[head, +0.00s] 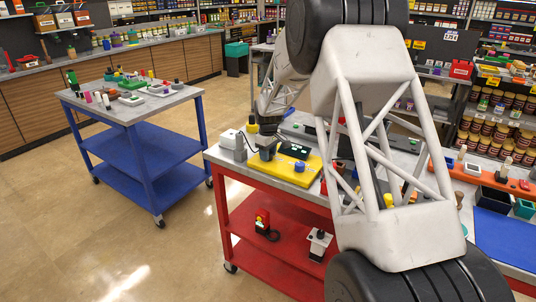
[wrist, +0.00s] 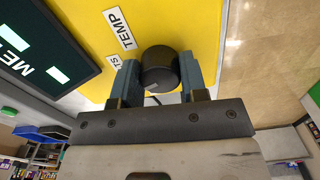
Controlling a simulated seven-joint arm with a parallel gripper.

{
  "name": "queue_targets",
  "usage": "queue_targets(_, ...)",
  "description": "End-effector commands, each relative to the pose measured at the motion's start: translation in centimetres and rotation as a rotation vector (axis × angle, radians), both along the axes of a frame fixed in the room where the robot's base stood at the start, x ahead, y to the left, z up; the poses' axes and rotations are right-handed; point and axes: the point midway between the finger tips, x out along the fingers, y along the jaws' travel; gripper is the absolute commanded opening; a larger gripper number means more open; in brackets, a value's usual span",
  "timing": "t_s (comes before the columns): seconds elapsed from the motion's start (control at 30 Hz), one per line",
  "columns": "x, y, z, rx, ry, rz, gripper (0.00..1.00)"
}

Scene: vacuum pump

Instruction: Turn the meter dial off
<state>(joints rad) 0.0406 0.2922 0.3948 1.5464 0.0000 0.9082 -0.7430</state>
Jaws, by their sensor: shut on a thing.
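The meter is a yellow panel (head: 285,177) lying on the red cart's grey top, with a dark display (head: 295,151) and a blue knob (head: 299,167). In the wrist view the yellow face (wrist: 222,30) fills the top middle, with a dark screen (wrist: 30,45) at left and a white "TEMP" label (wrist: 120,29). A round black dial (wrist: 158,62) stands on the face. My gripper (wrist: 159,76) is shut on the dial, one blue-grey finger on each side. In the head view my gripper (head: 266,152) is over the panel's left part and hides the dial.
The red cart (head: 270,205) also holds a white device (head: 229,139) left of the panel, a grey block (head: 240,148) and other parts at right. A blue cart (head: 140,165) stands to the left, with clear floor between. Stocked shelves are at right.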

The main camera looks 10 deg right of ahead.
Motion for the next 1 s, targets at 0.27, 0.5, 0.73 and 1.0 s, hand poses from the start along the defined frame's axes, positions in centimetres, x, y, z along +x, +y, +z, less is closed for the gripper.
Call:
queue_targets(0.27, 0.03, 0.00, 0.06, -0.001, -0.001, 0.262, 0.16)
queue_targets(0.5, 0.01, 0.00, 0.06, -0.001, -0.001, 0.482, 0.16)
queue_targets(0.73, 0.01, 0.00, 0.06, -0.001, -0.001, 0.644, 0.16)
queue_targets(1.0, 0.02, 0.01, 0.09, -0.001, -0.001, 0.739, 0.16)
